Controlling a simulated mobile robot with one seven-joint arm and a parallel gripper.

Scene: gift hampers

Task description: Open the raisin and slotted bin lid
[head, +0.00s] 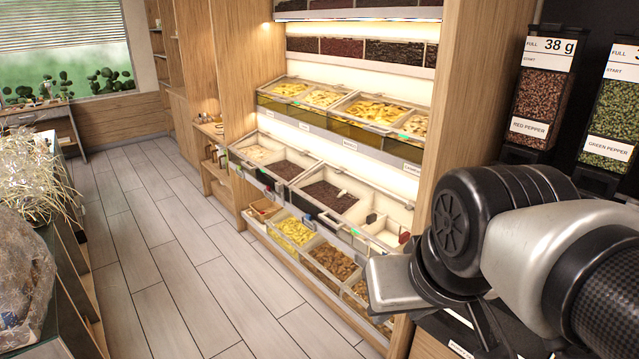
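A wall shelf holds rows of food bins with clear fronts. The middle row has two bins of dark contents, one at left (286,169) and a larger one (328,196). The bottom row has a bin of yellow pieces (293,231), a bin of brown pieces (332,259) and another brownish bin partly behind my arm. The labels are too small to read, so I cannot tell which bin is the raisin one. I cannot make out a slotted lid. My gripper (396,284) is at lower right, in front of the shelf's right end; its fingertips are not clear.
Upper bins (375,107) hold yellow pieces. Red pepper (541,95) and green pepper (610,125) dispensers stand at right, behind my arm. A counter with wrapped, straw-filled items (38,190) runs along the left. The tiled floor (170,250) between counter and shelf is clear.

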